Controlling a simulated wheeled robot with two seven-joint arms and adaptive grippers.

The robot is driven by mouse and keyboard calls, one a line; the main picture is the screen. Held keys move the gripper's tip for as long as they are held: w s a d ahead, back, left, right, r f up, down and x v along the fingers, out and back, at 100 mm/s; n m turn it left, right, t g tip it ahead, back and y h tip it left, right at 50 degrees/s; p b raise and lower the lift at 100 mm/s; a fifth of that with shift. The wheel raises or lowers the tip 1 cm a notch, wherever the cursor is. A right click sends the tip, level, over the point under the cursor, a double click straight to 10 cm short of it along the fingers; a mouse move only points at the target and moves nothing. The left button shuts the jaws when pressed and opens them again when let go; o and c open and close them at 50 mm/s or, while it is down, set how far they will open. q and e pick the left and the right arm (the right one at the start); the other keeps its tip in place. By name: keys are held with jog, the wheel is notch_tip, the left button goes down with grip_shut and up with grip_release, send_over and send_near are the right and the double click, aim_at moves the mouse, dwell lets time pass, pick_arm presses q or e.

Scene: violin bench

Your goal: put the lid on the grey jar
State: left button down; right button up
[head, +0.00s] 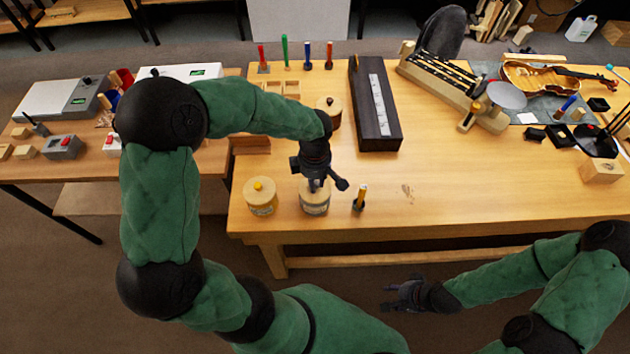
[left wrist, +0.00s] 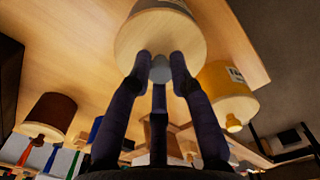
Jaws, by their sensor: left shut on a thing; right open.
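The grey jar (head: 314,208) stands near the table's front edge, with a pale wooden lid (left wrist: 160,36) at its top. The lid has a grey knob (left wrist: 160,69). My left gripper (head: 316,186) points down over the jar, shut on this knob, and partly hides the lid in the head view. The lid lines up with the jar's mouth; I cannot tell whether it is fully seated. The jar's body shows behind the lid in the left wrist view (left wrist: 162,5). My right gripper (head: 390,296) is open and empty, low in front of the table.
A jar with a yellow-knobbed lid (head: 261,200) stands just left. A small holder with a wooden-handled tool (head: 360,198) stands close on the right. A brown jar (head: 330,113) and a dark long case (head: 375,105) are farther back. The table's front right (head: 480,190) is mostly clear.

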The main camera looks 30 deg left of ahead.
pick_arm(q)
jog(key=c, duration=0.6)
grip_release()
jog(key=shift+o, duration=0.2)
jog(key=shift+r, duration=0.15)
jog(key=shift+r+p, duration=2.1)
jog(key=shift+r, duration=1.25)
grip_shut()
